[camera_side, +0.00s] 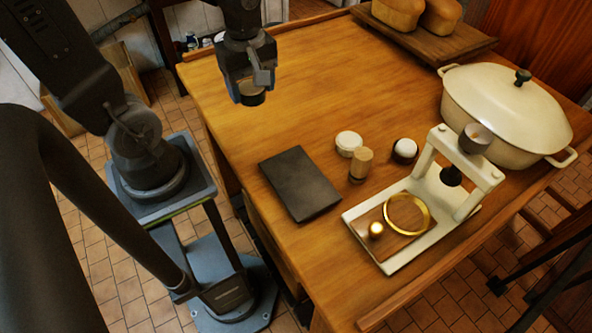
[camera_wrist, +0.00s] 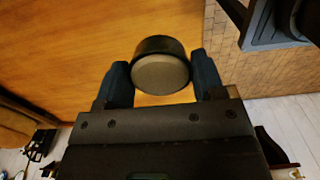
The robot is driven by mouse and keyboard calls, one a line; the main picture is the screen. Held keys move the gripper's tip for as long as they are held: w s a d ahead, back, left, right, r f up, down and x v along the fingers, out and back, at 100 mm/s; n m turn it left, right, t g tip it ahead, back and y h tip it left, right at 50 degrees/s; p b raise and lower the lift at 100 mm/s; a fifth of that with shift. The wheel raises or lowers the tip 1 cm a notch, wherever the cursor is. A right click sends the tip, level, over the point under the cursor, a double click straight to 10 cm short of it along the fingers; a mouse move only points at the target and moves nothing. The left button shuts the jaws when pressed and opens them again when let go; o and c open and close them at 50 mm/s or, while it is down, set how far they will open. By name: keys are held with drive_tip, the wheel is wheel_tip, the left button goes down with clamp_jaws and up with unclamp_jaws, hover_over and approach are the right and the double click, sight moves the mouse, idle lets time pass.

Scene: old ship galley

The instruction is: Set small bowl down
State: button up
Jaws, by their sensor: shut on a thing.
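A small dark bowl (camera_side: 252,99) with a lighter tan face is in my gripper (camera_side: 250,80), over the far left part of the wooden table. In the wrist view the bowl (camera_wrist: 160,66) sits between the two dark fingers of my gripper (camera_wrist: 162,84), which are shut on its sides. The bowl appears to be held above the tabletop, but its exact height is hard to tell. Its underside is hidden in the side view.
The wooden table (camera_side: 300,90) is bare around the bowl. A black slab (camera_side: 299,184), white round piece (camera_side: 348,142), wooden cylinder (camera_side: 361,164) and dark cup with a white top (camera_side: 404,150) stand nearer. A white-framed stand (camera_side: 395,262), cream pot (camera_side: 505,105) and bread board (camera_side: 430,38) lie right.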

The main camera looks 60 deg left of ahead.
hover_over(289, 167)
wheel_tip(289, 167, down, 7)
drive_tip(key=shift+r, duration=0.15)
drive_tip(key=shift+f, duration=2.05)
drive_tip(key=shift+f, duration=0.1)
drive_tip(key=o, duration=1)
drive_tip(key=shift+c, duration=0.2)
